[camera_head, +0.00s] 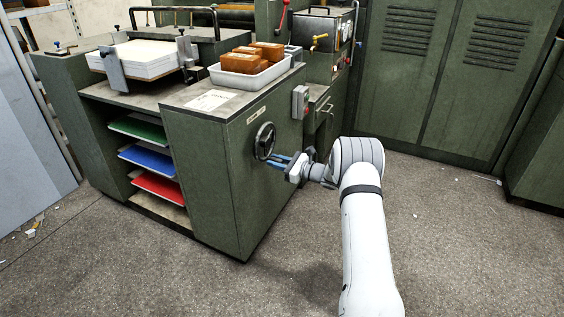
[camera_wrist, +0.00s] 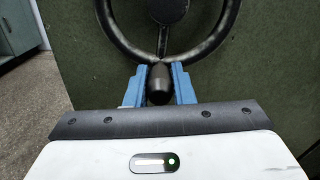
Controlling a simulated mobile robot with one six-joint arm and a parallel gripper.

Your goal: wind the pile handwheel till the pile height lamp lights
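The black pile handwheel (camera_head: 265,141) is on the side of the green feeder cabinet, below a small label. Its rim and hub also fill the top of the wrist view (camera_wrist: 215,42). The wheel's dark knob (camera_wrist: 159,84) is at the bottom of the rim, between the two blue fingers of my gripper (camera_wrist: 160,88). The fingers close on the knob from both sides. In the head view my gripper (camera_head: 279,160) reaches the wheel's lower right. I cannot make out a lit pile height lamp in either view.
A stack of white sheets (camera_head: 147,59) is on the feeder. A white tray (camera_head: 250,78) with brown blocks stands on the cabinet top. A grey switch box (camera_head: 299,102) is on the cabinet's edge above my gripper. Green lockers (camera_head: 450,80) stand behind.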

